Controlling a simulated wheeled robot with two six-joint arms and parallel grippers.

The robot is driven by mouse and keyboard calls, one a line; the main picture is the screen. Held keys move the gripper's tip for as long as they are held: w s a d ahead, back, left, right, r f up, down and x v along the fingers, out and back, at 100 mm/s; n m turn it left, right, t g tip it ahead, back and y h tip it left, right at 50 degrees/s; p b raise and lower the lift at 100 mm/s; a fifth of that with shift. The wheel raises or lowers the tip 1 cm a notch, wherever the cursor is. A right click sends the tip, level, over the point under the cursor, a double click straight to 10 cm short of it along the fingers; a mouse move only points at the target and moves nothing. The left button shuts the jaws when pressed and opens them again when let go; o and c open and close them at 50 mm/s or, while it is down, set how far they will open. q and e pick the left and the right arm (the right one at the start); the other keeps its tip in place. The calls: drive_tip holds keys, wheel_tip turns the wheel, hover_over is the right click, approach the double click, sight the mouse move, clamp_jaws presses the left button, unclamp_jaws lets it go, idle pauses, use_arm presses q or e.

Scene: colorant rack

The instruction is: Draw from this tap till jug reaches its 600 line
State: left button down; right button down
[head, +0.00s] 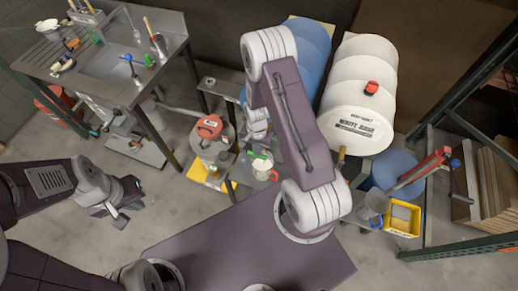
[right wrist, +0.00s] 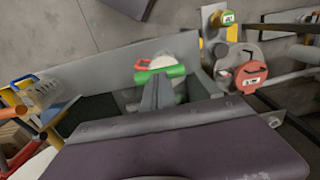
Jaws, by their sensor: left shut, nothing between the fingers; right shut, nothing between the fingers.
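A pale jug with a red handle (head: 264,172) stands low in front of the blue drum (head: 312,45), partly hidden by my right arm. The jug's red handle also shows in the right wrist view (right wrist: 141,65). A green bar, seemingly a tap lever (right wrist: 160,75), lies across the view of the jug. My right gripper (right wrist: 158,92) is shut and empty, its tips close to this green bar; contact cannot be told. The jug's level and 600 line cannot be read. My left gripper (head: 115,212) is shut and empty over open floor at the left.
A white drum (head: 355,120) labelled WHITE BASE has a brass tap (head: 341,156) at its front. A clear jug (head: 374,205) and a yellow bin (head: 402,219) stand at the right. A red-lidded can (head: 209,127) stands left of the jug. A sink bench (head: 110,62) is far left.

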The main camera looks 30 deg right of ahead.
wheel_tip(320, 180, up, 4)
drive_tip(key=p, duration=0.3)
drive_tip(key=shift+f, duration=0.2)
wheel_tip(320, 180, up, 5)
drive_tip(key=p, duration=0.4)
drive_tip(key=shift+f, duration=0.1)
idle(1.0)
